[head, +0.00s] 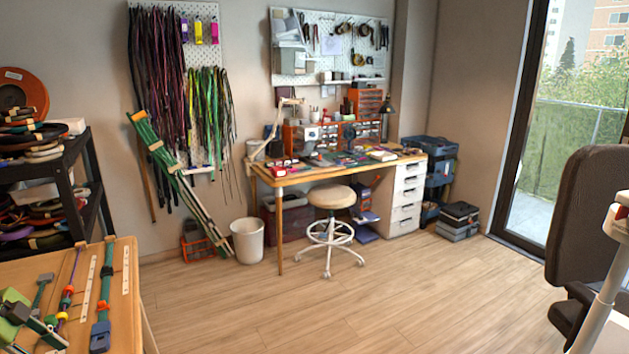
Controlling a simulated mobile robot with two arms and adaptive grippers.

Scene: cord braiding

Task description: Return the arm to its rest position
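Neither of my grippers can be made out in the head view. A wooden table (128,318) at the lower left carries braiding gear. On it are a thin purple cord (75,264) with red and orange pieces along it, pale perforated strips (88,290), and a blue and green holder (100,336). A green block (14,308) with dark clamp-like parts sits at the lower left corner, cut off by the frame. No gripper is seen touching any of these.
A black shelf (92,178) with coiled cords stands behind the table. A workbench (330,172), a stool (332,196) and a white bin (247,240) are at the far wall. A dark office chair (590,225) is at right. The middle floor is clear.

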